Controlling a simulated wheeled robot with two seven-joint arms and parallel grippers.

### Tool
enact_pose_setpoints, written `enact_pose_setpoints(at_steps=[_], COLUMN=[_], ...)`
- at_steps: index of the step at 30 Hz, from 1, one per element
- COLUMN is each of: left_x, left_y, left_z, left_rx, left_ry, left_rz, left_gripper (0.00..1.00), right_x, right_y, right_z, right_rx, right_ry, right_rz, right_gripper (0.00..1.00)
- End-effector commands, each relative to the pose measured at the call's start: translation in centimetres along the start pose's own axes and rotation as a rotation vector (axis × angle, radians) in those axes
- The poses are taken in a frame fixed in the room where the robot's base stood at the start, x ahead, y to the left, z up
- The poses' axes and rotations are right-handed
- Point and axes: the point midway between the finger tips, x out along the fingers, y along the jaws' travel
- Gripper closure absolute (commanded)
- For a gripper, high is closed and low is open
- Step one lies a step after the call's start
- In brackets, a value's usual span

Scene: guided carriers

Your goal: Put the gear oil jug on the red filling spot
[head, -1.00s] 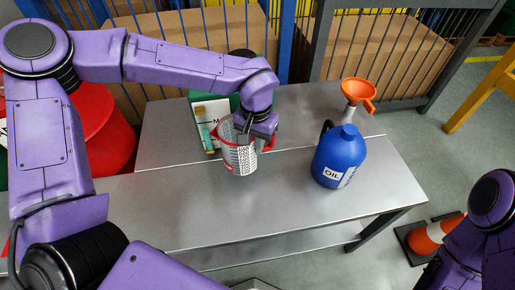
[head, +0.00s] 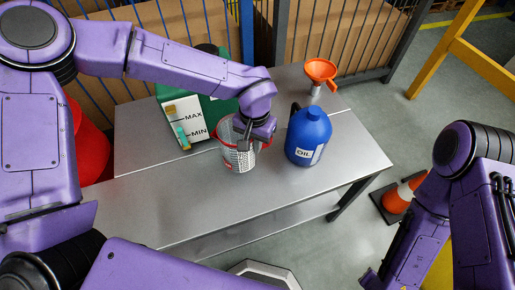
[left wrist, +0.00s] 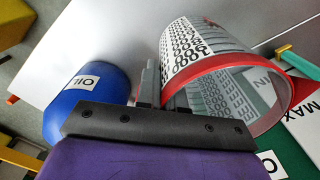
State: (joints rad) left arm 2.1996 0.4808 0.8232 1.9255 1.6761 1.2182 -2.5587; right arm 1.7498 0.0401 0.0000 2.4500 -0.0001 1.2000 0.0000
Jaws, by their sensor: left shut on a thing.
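A blue jug (head: 308,137) with a white OIL label stands upright on the steel table in the head view. It also shows in the left wrist view (left wrist: 85,98). I cannot read whether it is gear oil. My left gripper (head: 255,130) is shut on a clear measuring jug (head: 238,155) with a red rim and black marks, left of the blue jug. The left wrist view shows the fingers at its rim (left wrist: 225,65). I cannot tell if it touches the table. My right gripper (head: 372,280) is low at the right, mostly hidden. No red filling spot is recognisable.
The table (head: 200,215) is clear in front. A green object (head: 222,82) and a MAX/MIN plate (head: 187,122) stand behind the measuring jug. An orange funnel (head: 320,72) is at the back right. A traffic cone (head: 400,195) stands right of the table. Red shapes (head: 92,145) are at left.

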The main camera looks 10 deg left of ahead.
Motion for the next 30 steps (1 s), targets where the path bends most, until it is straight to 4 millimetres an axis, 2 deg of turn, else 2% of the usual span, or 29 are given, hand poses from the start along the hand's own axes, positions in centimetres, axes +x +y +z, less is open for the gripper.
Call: enact_pose_setpoints(at_steps=[4,9,20,21,22,23,30], left_x=[1.2,4.2,4.5,4.6,4.6,4.6,4.6], left_y=[0.2,0.2,0.2,0.2,0.2,0.2,0.2], left_z=[-1.0,-1.1,-1.1,-1.1,-1.1,-1.1,-1.1], left_rx=[0.000,0.002,0.001,0.001,0.001,0.001,0.001], left_ry=[0.000,0.000,0.000,0.000,0.000,0.000,0.001], left_rz=[-0.001,0.000,0.000,0.000,0.000,0.000,0.000], left_gripper=[1.00,1.00,1.00,0.80,0.70,0.67,0.67], right_x=[0.0,0.2,-0.1,0.0,0.0,0.0,0.1], right_y=[0.0,0.0,0.0,0.0,0.0,0.0,0.0], right_z=[0.0,0.1,0.0,0.0,0.0,0.0,0.0], right_rx=[0.000,0.000,0.000,0.000,0.000,0.000,0.000], right_ry=[0.000,0.000,0.000,0.000,0.000,0.000,0.000], right_rz=[0.000,0.000,0.000,0.000,0.000,0.000,0.000], right_gripper=[0.57,0.57,0.57,0.57,0.57,0.57,0.57])
